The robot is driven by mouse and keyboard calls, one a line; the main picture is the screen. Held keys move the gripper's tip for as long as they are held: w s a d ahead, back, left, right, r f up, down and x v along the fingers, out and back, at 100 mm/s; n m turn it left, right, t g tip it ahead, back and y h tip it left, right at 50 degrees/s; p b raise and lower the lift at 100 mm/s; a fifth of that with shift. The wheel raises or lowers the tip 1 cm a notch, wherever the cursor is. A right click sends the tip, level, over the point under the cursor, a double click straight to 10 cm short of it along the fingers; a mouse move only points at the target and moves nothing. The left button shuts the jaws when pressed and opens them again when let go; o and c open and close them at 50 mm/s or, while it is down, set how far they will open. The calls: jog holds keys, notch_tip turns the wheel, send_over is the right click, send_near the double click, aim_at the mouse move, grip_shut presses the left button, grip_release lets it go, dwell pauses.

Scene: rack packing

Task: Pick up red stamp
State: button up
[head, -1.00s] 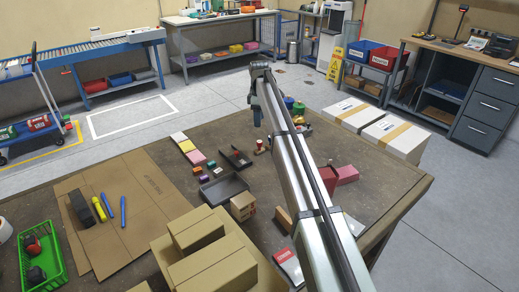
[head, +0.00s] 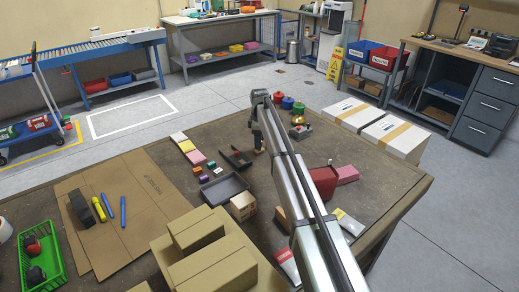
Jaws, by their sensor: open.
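My gripper (head: 257,140) is open and points down over the far middle of the brown work table. A small reddish-brown upright piece, likely the red stamp (head: 259,151), is right at or just under the fingertips and is mostly covered by them. I cannot tell whether the fingers are around it or touch it. An open dark ink pad (head: 237,158) lies just left of it on the table.
A dark tray (head: 222,189), small coloured blocks (head: 199,169) and a small carton (head: 242,206) lie left of my arm. Pink and red boxes (head: 346,174) are to its right. Several coloured spools (head: 287,103) stand behind. Large cartons (head: 215,270) fill the front.

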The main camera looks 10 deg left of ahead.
jog(key=shift+f, duration=1.35)
grip_shut()
jog(key=shift+r, duration=0.1)
